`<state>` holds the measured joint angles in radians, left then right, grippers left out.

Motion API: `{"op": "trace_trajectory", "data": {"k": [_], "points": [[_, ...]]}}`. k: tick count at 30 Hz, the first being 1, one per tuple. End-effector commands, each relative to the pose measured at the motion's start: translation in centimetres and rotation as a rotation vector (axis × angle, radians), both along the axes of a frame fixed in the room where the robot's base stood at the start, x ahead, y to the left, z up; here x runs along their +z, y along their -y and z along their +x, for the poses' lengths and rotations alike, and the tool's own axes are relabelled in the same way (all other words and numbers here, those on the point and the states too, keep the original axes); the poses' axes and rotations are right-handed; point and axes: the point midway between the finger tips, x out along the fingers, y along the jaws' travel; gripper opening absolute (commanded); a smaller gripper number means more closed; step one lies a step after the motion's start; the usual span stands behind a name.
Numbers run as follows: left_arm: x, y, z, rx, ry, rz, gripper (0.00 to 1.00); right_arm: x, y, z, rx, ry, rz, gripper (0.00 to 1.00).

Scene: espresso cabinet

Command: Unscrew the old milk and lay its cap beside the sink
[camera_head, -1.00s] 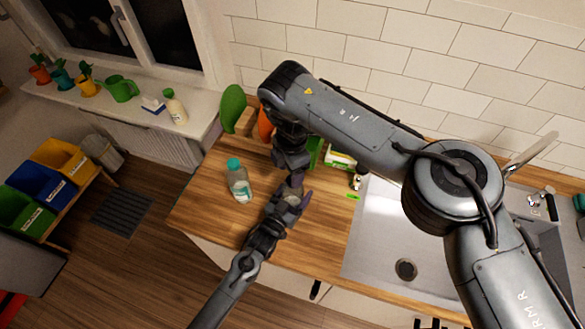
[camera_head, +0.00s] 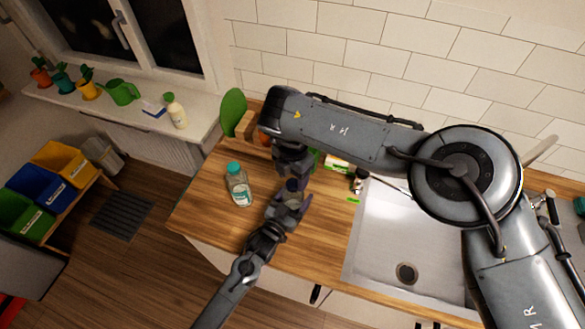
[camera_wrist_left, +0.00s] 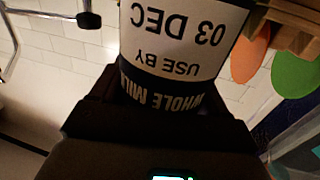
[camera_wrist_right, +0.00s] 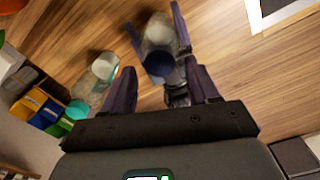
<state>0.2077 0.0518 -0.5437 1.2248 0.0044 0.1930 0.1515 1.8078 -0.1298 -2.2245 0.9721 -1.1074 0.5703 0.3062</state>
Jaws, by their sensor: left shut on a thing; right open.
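My left gripper (camera_head: 288,207) is shut on the old milk bottle (camera_wrist_left: 182,35), whose label reads WHOLE MILK, USE BY 03 DEC. In the right wrist view the milk bottle (camera_wrist_right: 159,32) is between the left gripper's purple fingers, with its dark blue cap (camera_wrist_right: 160,65) toward the camera. My right gripper (camera_wrist_right: 162,85) is open, its fingers spread to either side of the cap and apart from it. In the head view the right gripper (camera_head: 293,178) hangs just above the left one, and the milk is largely hidden. The sink (camera_head: 385,245) is to the right.
A clear bottle with a teal cap (camera_head: 238,186) stands on the wooden counter to the left. A small green item (camera_head: 353,200) lies by the sink's left edge. A green board (camera_head: 232,108) stands behind. Bare counter (camera_head: 325,235) shows between the left gripper and sink.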

Motion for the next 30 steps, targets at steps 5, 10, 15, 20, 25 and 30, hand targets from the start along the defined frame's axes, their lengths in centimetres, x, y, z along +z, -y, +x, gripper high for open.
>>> {"op": "trace_trajectory", "data": {"k": [5, 10, 15, 20, 25, 30], "points": [[-0.1, 0.0, 0.0, 0.0, -0.002, 0.001, 0.0, -2.1, 0.0, -0.1, -0.001, -0.001, -0.002, 0.6], [-0.1, 0.0, 0.0, 0.0, -0.002, 0.001, 0.0, -3.1, 0.0, 0.0, 0.0, 0.001, 0.001, 0.6], [-0.1, 0.0, 0.0, 0.0, -0.002, 0.001, 0.0, -3.4, 0.0, 0.0, -0.001, 0.001, 0.001, 0.6], [-0.1, 0.0, 0.0, 0.0, -0.002, 0.001, 0.0, -3.4, 0.0, 0.0, -0.001, 0.001, 0.001, 0.6], [-0.1, 0.0, 0.0, 0.0, -0.002, 0.001, 0.0, -3.4, 0.0, 0.0, -0.001, 0.0, 0.0, 0.35], [-0.1, 0.0, 0.0, 0.0, -0.002, 0.001, 0.0, -3.4, 0.0, 0.0, -0.001, 0.0, 0.0, 0.09]]}}
